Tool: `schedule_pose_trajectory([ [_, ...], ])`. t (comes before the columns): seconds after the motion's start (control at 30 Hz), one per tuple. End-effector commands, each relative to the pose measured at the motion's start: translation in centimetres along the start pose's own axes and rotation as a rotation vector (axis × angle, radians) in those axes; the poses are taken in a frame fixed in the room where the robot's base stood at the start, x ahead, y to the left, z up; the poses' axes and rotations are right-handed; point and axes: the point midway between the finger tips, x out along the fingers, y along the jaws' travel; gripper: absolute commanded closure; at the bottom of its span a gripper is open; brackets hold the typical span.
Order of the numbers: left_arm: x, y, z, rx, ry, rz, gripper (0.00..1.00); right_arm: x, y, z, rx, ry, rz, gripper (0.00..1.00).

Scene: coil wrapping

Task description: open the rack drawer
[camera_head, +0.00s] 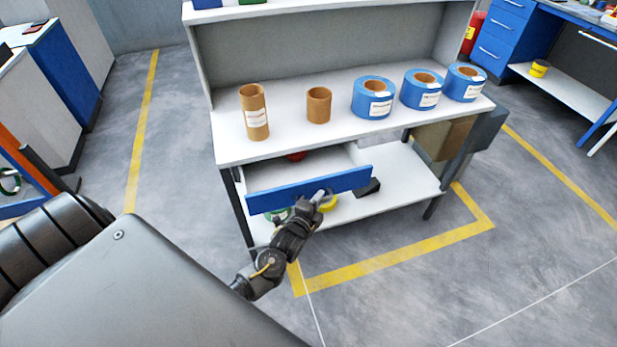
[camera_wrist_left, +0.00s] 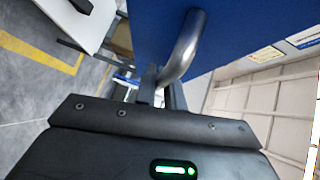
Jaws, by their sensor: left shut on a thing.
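The rack drawer has a blue front (camera_head: 308,190) and stands partly pulled out under the rack's white top, its pale inside showing. My left gripper (camera_head: 312,203) is at the drawer front, a little right of its middle, shut on the handle. In the left wrist view the curved metal handle (camera_wrist_left: 184,48) runs from the blue drawer front (camera_wrist_left: 235,30) down to my left gripper (camera_wrist_left: 160,95). The hold itself is partly hidden by the gripper body. My right gripper is in neither view.
On the rack top (camera_head: 300,140) stand two brown cardboard tubes (camera_head: 254,112) and several blue rolls (camera_head: 373,97). A lower shelf (camera_head: 400,195) holds tape rolls and a dark block (camera_head: 368,188). Yellow floor lines (camera_head: 400,255) run around the rack.

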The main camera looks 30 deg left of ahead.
Motion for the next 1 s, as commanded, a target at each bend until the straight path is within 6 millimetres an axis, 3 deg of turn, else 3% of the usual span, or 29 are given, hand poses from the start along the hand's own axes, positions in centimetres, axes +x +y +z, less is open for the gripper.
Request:
schedule_pose_trajectory([
  [0.2,-3.1,0.7,-3.0,-0.001,0.000,0.002,1.00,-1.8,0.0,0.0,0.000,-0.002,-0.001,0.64],
  [0.4,-4.6,1.2,-4.5,-0.001,0.000,0.001,1.00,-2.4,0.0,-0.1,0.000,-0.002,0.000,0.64],
  [0.97,-5.2,1.5,-5.1,0.001,-0.001,-0.002,1.00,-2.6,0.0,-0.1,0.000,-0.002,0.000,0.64],
  [1.0,-5.2,1.5,-5.1,0.000,-0.001,-0.002,0.84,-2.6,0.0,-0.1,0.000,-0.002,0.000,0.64],
])
